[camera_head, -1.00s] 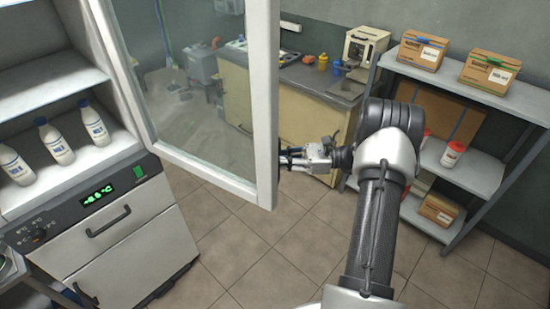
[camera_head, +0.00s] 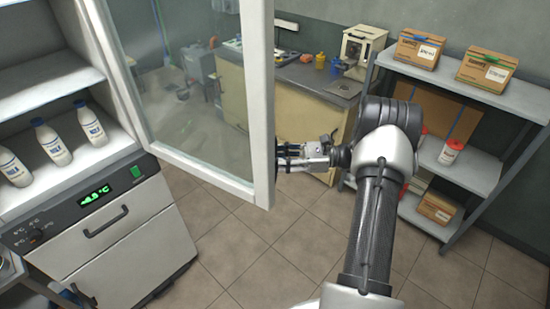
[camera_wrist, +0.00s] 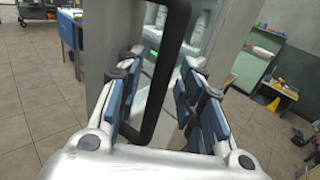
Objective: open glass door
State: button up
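The glass door (camera_head: 185,100) of the white fridge (camera_head: 115,240) is swung wide open in the head view, its white frame edge facing my arm. My gripper (camera_head: 290,158) is at the outer side of that edge, low on the door. In the wrist view the black bar handle (camera_wrist: 166,65) runs between the blue-padded fingers of my gripper (camera_wrist: 165,100). The fingers stand apart on either side of the bar, with a visible gap on the left. Whether the right finger touches the bar is unclear. In the head view the handle is hidden behind the door edge and gripper.
Milk bottles (camera_head: 52,142) stand on a fridge shelf at left. A grey shelf rack (camera_head: 470,170) with cardboard boxes (camera_head: 420,48) is at right. A counter (camera_head: 300,85) with a small machine (camera_head: 362,45) is behind. The tiled floor (camera_head: 250,250) in front is clear.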

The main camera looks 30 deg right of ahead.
jog(key=v, duration=1.2)
dwell(0.4)
